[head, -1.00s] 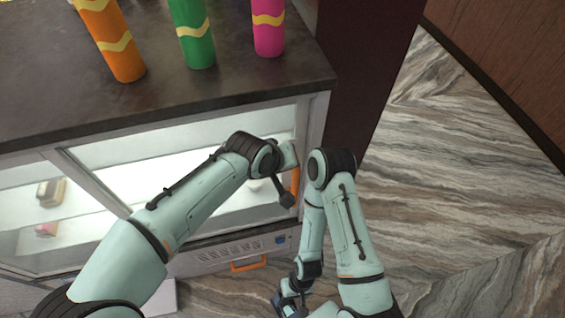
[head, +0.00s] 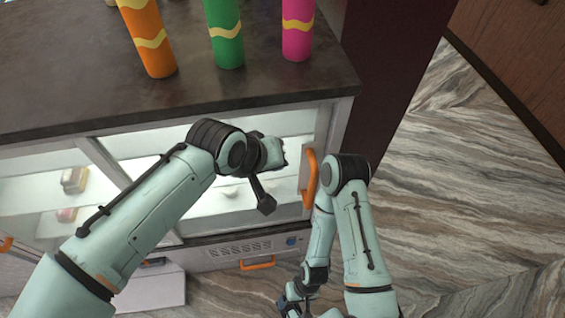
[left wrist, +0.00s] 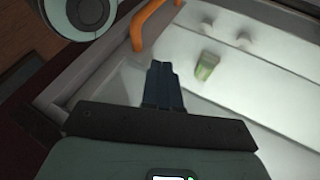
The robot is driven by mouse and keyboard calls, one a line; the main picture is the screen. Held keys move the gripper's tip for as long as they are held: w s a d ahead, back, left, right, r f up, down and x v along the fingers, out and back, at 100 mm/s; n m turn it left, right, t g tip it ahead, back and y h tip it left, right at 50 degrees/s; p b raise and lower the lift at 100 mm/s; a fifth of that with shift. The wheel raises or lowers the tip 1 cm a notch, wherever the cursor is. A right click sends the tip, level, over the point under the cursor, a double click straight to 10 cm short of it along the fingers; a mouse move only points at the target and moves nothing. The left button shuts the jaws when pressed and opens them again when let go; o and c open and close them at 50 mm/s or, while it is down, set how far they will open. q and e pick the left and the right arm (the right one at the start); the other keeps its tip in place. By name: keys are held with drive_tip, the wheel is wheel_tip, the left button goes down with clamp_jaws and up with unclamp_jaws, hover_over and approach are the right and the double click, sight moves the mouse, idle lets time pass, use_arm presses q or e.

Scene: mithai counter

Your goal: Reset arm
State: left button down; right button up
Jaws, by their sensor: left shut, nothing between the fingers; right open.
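My left arm reaches across the front of the glass display case. Its gripper is mostly hidden behind the wrist in the head view. In the left wrist view the left gripper (left wrist: 160,85) has its dark fingers together, with nothing between them, in front of the case glass. The orange door handle (head: 310,178) stands just right of my left wrist in the head view, apart from it. It also shows in the left wrist view (left wrist: 152,22), beyond the fingertips. My right gripper (head: 290,301) is low at the bottom edge, open and partly cut off, with my right arm folded.
The display case (head: 215,253) holds several small sweets, including a green and white piece (left wrist: 207,65). Orange (head: 150,40), green (head: 226,35) and pink (head: 298,28) cylinders stand on the dark counter top (head: 200,92). Marble floor (head: 460,200) lies clear on the right.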

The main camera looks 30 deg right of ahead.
use_arm(q)
drive_tip(key=shift+s+a+r, duration=0.1)
drive_tip(key=shift+a+r, duration=0.15)
drive_tip(key=shift+r, duration=0.15)
